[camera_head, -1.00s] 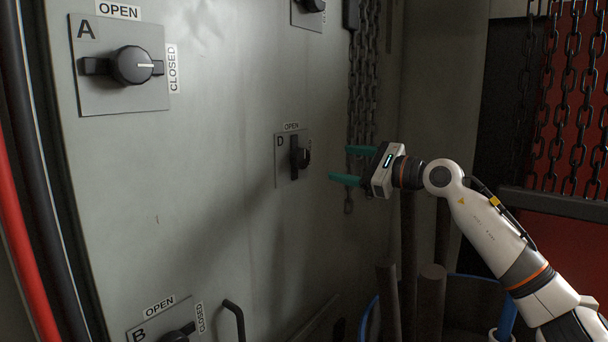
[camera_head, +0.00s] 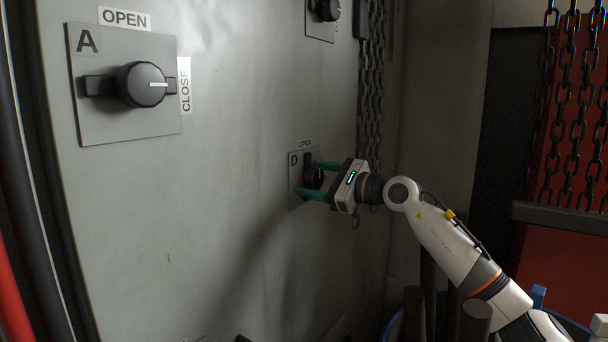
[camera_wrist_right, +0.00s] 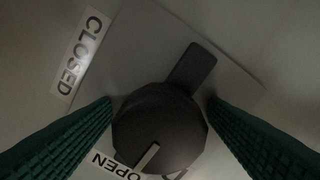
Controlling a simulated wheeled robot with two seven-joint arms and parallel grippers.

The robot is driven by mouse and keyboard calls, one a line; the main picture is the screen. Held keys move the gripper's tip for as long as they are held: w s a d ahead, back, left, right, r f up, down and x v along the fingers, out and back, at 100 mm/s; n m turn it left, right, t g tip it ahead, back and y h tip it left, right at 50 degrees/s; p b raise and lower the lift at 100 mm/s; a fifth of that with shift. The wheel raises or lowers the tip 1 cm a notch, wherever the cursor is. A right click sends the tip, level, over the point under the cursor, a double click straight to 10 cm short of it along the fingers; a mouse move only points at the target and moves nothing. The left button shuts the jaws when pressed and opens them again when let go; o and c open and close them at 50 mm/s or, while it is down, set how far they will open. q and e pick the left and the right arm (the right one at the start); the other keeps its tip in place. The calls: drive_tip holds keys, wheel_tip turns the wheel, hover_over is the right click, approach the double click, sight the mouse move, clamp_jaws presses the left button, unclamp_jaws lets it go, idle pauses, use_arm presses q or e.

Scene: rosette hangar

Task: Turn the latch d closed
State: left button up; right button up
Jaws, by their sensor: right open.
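Latch D (camera_head: 308,173) is a dark round knob with a bar, on a small grey plate in the middle of the cabinet face. In the right wrist view the knob (camera_wrist_right: 160,125) fills the lower middle, and its white mark points toward the OPEN label (camera_wrist_right: 118,166). The CLOSED label (camera_wrist_right: 82,56) is at upper left there. My right gripper (camera_head: 311,179) is open, with one green finger on each side of the knob. I cannot tell whether the fingers touch it. The gripper hides part of the latch plate in the head view. My left gripper is not in view.
Latch A (camera_head: 141,84) is at upper left, its mark toward its CLOSED label. Another latch (camera_head: 327,9) is at the top. Chains (camera_head: 371,90) hang right of latch D. Dark upright bars (camera_head: 474,325) stand below my right arm.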

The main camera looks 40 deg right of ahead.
drive_tip(key=shift+s+d+r, duration=0.1)
drive_tip(key=shift+s, duration=0.25)
drive_tip(key=shift+c, duration=2)
drive_tip(key=c, duration=0.6)
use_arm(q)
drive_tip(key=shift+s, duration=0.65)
